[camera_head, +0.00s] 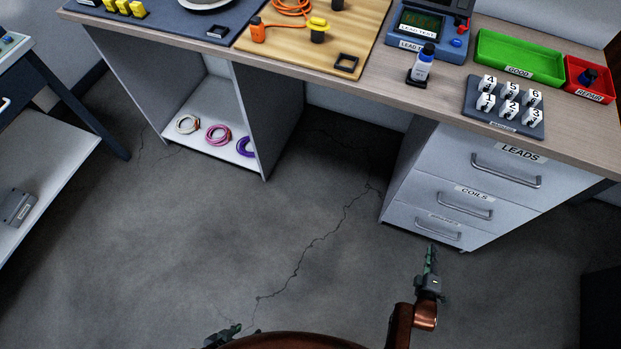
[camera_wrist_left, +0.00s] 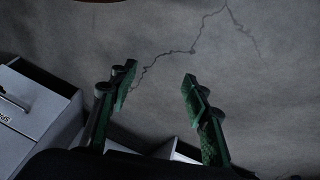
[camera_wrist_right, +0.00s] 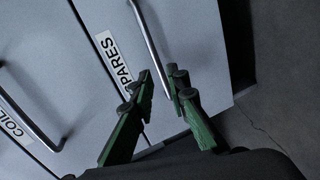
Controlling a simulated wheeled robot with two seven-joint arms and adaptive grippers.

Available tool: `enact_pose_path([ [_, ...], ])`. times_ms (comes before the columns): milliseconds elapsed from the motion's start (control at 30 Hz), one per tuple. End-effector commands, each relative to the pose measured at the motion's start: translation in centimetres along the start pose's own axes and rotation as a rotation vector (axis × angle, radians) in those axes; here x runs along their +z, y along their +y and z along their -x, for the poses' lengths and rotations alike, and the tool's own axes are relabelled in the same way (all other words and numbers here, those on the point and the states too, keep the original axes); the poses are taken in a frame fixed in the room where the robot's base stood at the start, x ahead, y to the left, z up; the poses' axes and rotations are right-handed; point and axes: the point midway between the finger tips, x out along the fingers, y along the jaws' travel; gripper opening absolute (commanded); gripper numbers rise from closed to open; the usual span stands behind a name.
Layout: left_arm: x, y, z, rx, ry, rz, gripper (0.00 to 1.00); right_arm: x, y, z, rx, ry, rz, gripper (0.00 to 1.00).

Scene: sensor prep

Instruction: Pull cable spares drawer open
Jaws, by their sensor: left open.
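The cable spares drawer (camera_head: 416,223) is the lowest of three in the grey pedestal at the right of the head view. Its front looks flush with the others, and its label is too small to read there. In the right wrist view its label (camera_wrist_right: 115,57) shows "PARES" beside its metal handle (camera_wrist_right: 148,40). My right gripper (camera_wrist_right: 159,72) has its fingers close together, with the handle's lower end seen between the tips. I cannot tell whether they touch it. In the head view it (camera_head: 433,248) is just in front of the drawer. My left gripper (camera_wrist_left: 160,70) is open and empty over the floor.
The leads drawer (camera_head: 512,186) and coils drawer (camera_head: 460,207) are above, both shut. The wooden bench top (camera_head: 400,105) overhangs the pedestal. An open shelf (camera_head: 215,150) with several cable coils stands left. The cracked floor (camera_head: 300,230) between is clear.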

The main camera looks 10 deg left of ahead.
Motion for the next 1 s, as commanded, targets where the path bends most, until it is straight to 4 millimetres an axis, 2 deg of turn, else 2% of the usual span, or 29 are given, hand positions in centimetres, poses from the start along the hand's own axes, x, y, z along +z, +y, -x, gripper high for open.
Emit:
enact_pose_path([
  [33, 0.2, 0.0, -0.5, 0.005, -0.005, 0.005, 0.44, 0.2, -1.1, -0.6, 0.012, -0.005, 0.026, 0.15],
  [300, -0.9, 0.5, 0.4, 0.016, 0.007, 0.007, 0.44, 0.4, 0.1, -1.7, 0.06, -0.012, 0.091, 0.15],
  [433, -1.0, 0.5, 0.1, 0.019, 0.018, 0.009, 0.44, 0.4, 0.2, -2.0, 0.06, -0.012, 0.09, 0.15],
  [633, -1.4, 1.1, -2.1, 0.04, 0.086, 0.021, 0.44, 0.5, -0.1, -4.5, 0.057, -0.012, 0.09, 0.15],
  [800, -1.2, 0.5, -4.0, 0.033, 0.153, 0.012, 0.44, 0.5, 0.0, -6.9, 0.056, -0.012, 0.089, 0.15],
  [1000, -0.9, -0.3, -5.2, 0.02, 0.206, -0.003, 0.44, 0.5, 0.2, -8.8, 0.055, -0.012, 0.089, 0.15],
])
